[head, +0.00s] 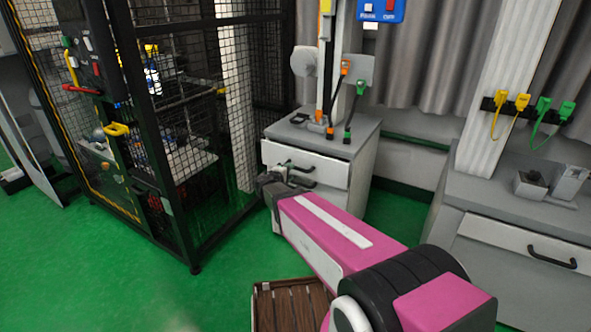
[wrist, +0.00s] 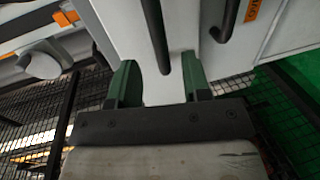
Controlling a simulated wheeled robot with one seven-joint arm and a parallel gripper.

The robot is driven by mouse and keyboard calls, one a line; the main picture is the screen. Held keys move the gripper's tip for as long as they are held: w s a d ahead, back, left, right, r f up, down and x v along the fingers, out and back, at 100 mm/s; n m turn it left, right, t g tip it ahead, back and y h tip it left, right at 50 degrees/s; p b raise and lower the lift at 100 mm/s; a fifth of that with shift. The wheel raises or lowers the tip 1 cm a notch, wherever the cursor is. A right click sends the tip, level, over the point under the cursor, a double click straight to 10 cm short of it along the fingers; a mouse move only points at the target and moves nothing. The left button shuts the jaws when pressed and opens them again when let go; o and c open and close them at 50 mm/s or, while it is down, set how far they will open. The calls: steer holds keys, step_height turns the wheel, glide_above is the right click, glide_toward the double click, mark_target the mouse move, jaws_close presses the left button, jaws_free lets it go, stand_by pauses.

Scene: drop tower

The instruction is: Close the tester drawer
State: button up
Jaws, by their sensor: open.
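The tester drawer (head: 325,169) is the white top drawer of the grey cabinet in the middle of the head view. Its front seems to stand a little out from the cabinet, but how far is hard to tell. My gripper (head: 283,172) is at the drawer front, near a dark handle. In the wrist view, the two green fingers of my gripper (wrist: 159,75) are apart, with a dark handle bar (wrist: 155,30) between them against a white front. I cannot tell whether the fingers touch the bar.
A tester stand (head: 328,70) with orange and green clips stands on the cabinet (head: 362,128). A black mesh cage (head: 185,110) is at left, a wooden crate (head: 262,300) below, and a grey counter (head: 450,230) at right. Green floor (head: 215,285) is free in front of the cage.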

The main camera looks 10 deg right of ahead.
mark_target(296, 168)
steer(key=x, duration=0.6)
steer(key=shift+r, duration=0.1)
jaws_close()
